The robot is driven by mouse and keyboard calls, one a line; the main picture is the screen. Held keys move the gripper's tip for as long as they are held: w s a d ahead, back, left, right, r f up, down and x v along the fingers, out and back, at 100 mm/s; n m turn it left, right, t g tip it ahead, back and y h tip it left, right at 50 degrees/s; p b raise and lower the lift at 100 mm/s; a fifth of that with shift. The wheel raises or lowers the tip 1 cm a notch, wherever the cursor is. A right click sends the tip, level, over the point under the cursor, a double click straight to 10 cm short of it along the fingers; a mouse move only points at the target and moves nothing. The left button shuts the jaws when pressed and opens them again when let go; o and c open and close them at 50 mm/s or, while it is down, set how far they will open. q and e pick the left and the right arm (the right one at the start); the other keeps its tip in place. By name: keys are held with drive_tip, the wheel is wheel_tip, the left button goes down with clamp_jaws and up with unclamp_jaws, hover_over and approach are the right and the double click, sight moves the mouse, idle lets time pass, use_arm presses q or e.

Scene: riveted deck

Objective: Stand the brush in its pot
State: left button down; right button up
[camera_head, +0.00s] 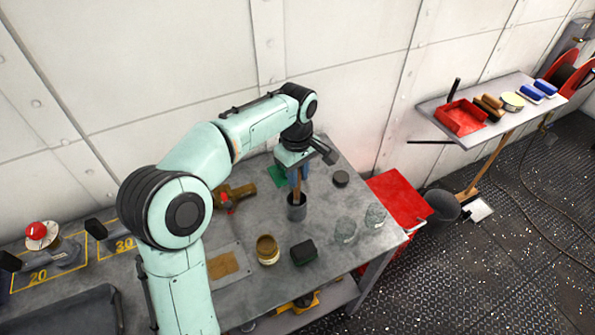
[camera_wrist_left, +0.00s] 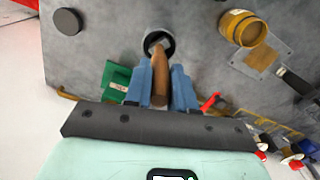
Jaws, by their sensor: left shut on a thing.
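The brush (camera_wrist_left: 160,73) has a brown wooden handle and is held between the blue fingers of my left gripper (camera_wrist_left: 161,82). In the head view my left gripper (camera_head: 297,173) is shut on the brush right above the dark grey pot (camera_head: 297,208). In the left wrist view the pot (camera_wrist_left: 168,40) is a dark round opening, and the brush's far end shows at or inside its rim. I cannot tell how deep it reaches. The pot stands on the grey metal table (camera_head: 330,244). My right gripper is not in view.
A brass-coloured tool (camera_head: 236,194) lies left. A red cabinet (camera_head: 399,198) stands right of the table.

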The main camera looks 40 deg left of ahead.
use_arm(q)
drive_tip(key=shift+f, duration=0.45)
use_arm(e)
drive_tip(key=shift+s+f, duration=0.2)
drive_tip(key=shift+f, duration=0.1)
use_arm(q)
drive_tip(key=c, duration=0.9)
unclamp_jaws()
drive_tip(key=shift+o, duration=0.2)
wheel_tip(320, 180, up, 13)
drive_tip(key=p, duration=0.2)
drive_tip(key=shift+r+p, duration=0.2)
drive_tip(key=shift+p, duration=0.2)
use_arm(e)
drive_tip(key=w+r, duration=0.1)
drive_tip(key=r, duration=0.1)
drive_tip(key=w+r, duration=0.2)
